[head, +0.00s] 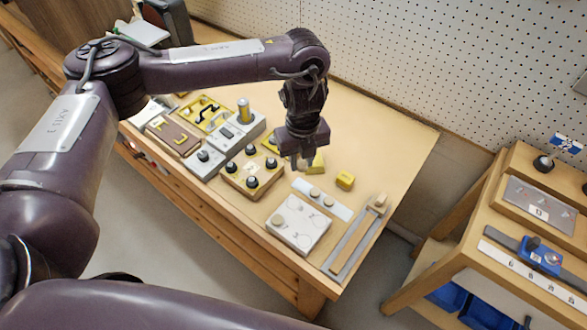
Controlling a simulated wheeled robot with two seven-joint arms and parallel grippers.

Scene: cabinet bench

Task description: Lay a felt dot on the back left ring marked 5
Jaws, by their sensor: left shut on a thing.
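My left gripper (302,165) points down above the bench, behind the ring board. It is shut on a small pale thing that looks like a felt dot, mostly hidden by the fingers. The white ring board (307,229) lies near the bench's front edge, with several faint rings. Their numbers are too small to read for sure. One tan felt dot (277,220) lies at the board's left side. A pale strip (341,211) behind the board carries two more dots, one (314,193) left of the other (328,202). My right gripper is out of view.
A yellow block (345,181) stands right of my gripper, and another yellow piece (317,162) is close beside it. A wooden box with black knobs (252,173) stands to the left. A long grey rail (354,244) lies right of the board. The back right bench top is clear.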

